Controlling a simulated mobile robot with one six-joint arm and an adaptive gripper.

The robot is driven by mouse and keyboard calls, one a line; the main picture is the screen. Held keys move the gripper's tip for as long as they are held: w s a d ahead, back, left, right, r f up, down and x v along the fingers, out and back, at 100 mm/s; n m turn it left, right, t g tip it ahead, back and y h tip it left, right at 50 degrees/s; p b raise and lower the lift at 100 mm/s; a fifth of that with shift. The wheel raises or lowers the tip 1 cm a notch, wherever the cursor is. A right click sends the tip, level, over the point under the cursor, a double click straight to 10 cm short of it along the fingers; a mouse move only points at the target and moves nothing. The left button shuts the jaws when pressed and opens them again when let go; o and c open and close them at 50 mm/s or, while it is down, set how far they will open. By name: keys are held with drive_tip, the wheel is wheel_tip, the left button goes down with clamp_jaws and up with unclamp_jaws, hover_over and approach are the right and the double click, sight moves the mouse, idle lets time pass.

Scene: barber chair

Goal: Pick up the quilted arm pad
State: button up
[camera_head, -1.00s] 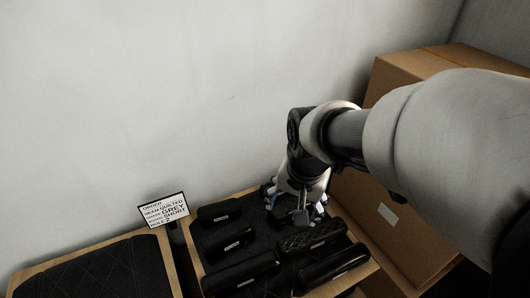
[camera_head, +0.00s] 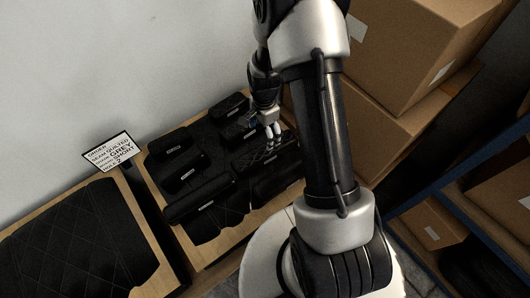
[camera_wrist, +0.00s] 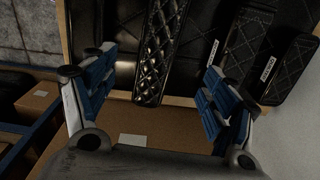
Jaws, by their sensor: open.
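The quilted arm pad (camera_head: 258,152) is a long black pad with a shiny diamond pattern, lying among other black pads on a wood-edged tray (camera_head: 207,262). My gripper (camera_head: 271,130) is over the pad's far end in the head view, partly hiding it. In the wrist view the quilted pad (camera_wrist: 155,45) runs up the picture between the two blue-padded fingers of my gripper (camera_wrist: 158,64). The fingers are apart, and the pad is not gripped. I cannot tell the height of the fingertips above the pad.
Several smooth black pads lie close by, including a long one (camera_head: 200,200). A sign (camera_head: 108,152) reading "quilted", "grey", "short" and "2" stands left of the tray. Cardboard boxes (camera_head: 405,50) stand at the right, beside a blue-edged shelf (camera_head: 450,205).

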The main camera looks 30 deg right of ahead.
sight(265, 150)
drive_tip(key=f+b, duration=0.1)
drive_tip(key=f, duration=0.5)
drive_tip(key=f+b, duration=0.2)
drive_tip(key=f, duration=0.4)
drive_tip(key=shift+d+f, duration=0.2)
drive_tip(key=shift+f, duration=0.1)
drive_tip(key=shift+r, duration=0.1)
drive_tip(key=c, duration=1.5)
